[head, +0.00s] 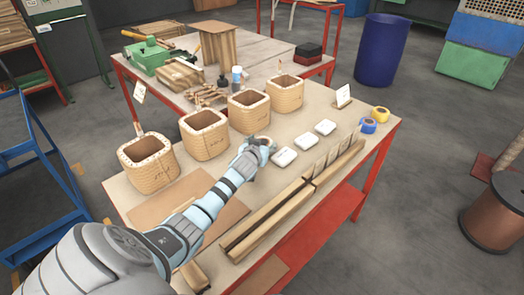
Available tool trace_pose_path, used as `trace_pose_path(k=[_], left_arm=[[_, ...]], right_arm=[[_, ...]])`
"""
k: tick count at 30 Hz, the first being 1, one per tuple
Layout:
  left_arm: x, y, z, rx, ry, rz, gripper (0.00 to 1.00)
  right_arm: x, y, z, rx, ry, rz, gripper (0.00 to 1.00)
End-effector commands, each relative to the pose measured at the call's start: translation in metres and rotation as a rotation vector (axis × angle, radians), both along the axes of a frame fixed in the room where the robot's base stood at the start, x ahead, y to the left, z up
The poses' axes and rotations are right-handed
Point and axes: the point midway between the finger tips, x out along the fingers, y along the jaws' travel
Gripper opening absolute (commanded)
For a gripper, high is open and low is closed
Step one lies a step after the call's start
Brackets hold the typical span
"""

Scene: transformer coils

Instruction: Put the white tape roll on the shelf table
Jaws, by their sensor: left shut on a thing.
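My left gripper (262,146) reaches in from the lower left over the near table, between the coils and the white pads. It is shut on a small whitish round thing, which looks like the white tape roll (266,141); the fingers hide much of it, and I cannot tell whether it touches the tabletop. The red-framed table (385,128) has a tan top and a red lower shelf (336,205). A yellow tape roll (380,113) and a blue tape roll (368,125) lie at its right edge. My right gripper is not in view.
Several square wound coils (205,134) stand in a row behind my gripper. White flat pads (305,142) lie to its right, with long wooden strips (290,205) in front. A green tool (147,57) and wooden blocks fill the far left. A blue barrel (381,50) stands behind.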

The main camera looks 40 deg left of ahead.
Motion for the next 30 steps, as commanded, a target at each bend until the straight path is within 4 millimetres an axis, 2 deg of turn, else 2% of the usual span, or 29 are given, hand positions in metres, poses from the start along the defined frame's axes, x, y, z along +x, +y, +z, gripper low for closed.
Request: trace_pose_path(k=[2, 10, 11, 14, 25, 30], left_arm=[[0.000, 0.000, -0.012, 0.000, 0.000, 0.000, 0.28], [0.000, 0.000, -0.012, 0.000, -0.001, 0.000, 0.28], [0.000, 0.000, -0.012, -0.001, 0.000, 0.000, 0.62], [0.000, 0.000, -0.011, -0.001, 0.000, 0.000, 0.78], [-0.001, -0.001, -0.009, 0.000, 0.000, 0.000, 0.79], [-0.019, -0.010, 0.002, 0.003, 0.000, -0.002, 0.79]], right_arm=[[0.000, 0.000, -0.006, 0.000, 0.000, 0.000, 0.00], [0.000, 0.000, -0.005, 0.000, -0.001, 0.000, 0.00], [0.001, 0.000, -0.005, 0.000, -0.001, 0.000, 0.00], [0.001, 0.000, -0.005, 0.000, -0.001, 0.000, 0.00], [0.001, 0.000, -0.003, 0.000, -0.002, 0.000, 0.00], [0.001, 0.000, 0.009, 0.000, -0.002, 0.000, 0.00]])
